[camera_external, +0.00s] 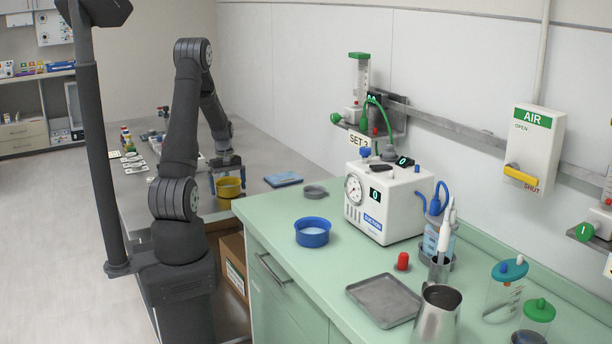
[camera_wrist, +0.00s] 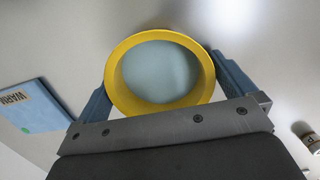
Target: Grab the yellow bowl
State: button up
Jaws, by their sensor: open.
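The yellow bowl (camera_external: 230,187) stands on the grey metal counter, directly below my gripper (camera_external: 227,181). In the wrist view the yellow bowl (camera_wrist: 158,104) shows as a round yellow rim with a pale blue-grey inside. My gripper (camera_wrist: 165,84) is open, with one blue finger on each side of the bowl. The fingers are close to the rim; I cannot tell whether they touch it. The bowl's near edge is partly hidden by the gripper body in the wrist view.
A blue booklet (camera_external: 283,179) lies right of the bowl; it also shows in the wrist view (camera_wrist: 32,105). The green-topped counter (camera_external: 290,262) in front holds a blue bowl (camera_external: 313,232), a grey dish (camera_external: 315,191) and a white machine (camera_external: 388,200). Small bottles and cards lie left.

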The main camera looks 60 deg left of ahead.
jog(key=c, duration=0.7)
jog(key=shift+r, duration=0.15)
